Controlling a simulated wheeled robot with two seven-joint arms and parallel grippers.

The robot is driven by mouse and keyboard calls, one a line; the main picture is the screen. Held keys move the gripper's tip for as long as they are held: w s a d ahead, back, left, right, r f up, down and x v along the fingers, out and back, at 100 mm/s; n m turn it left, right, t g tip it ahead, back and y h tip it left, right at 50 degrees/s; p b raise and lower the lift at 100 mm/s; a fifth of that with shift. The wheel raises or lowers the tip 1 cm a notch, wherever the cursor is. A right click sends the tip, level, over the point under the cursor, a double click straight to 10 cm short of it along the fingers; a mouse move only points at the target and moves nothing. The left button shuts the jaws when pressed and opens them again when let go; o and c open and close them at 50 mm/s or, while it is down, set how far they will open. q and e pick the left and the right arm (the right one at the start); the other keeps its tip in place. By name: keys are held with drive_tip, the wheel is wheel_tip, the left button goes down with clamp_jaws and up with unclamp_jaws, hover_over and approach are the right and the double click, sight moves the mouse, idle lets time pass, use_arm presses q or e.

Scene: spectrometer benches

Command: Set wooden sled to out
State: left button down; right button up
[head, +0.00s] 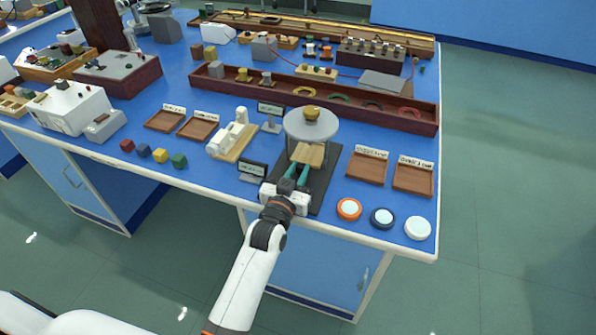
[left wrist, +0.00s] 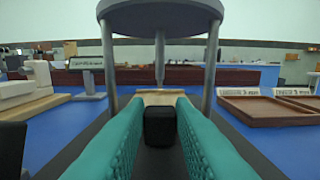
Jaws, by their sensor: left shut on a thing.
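The wooden sled (head: 310,154) is a light wood plate under a grey round disc (head: 312,122) on posts, on a dark base (head: 322,184) near the bench's front edge. My left gripper (head: 297,173) reaches it from the front, its teal fingers pointing inward. In the left wrist view the fingers flank a dark block-shaped handle (left wrist: 160,125), shut on it, with the sled's pale wood (left wrist: 160,97) just behind. The disc (left wrist: 160,14) and its posts stand above and beyond. The sled's far part is hidden under the disc. My right gripper is not in view.
A small dark sign (head: 252,171) and a white device on a wooden board (head: 232,140) stand left of the stand. Wooden trays (head: 368,167) lie right. A long brown trough (head: 250,85) lies behind.

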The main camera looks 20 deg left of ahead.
use_arm(q)
drive_tip(key=shift+s, duration=0.25)
drive_tip(key=s+p, duration=0.5)
drive_tip(key=s, duration=0.5)
drive_tip(key=shift+a+f+p, duration=0.15)
drive_tip(key=shift+p, duration=0.2)
drive_tip(key=shift+s, duration=0.1)
drive_tip(key=c, duration=1.5)
unclamp_jaws()
drive_tip(key=shift+c, duration=0.2)
drive_tip(key=o, duration=0.3)
drive_tip(key=shift+s, duration=0.2)
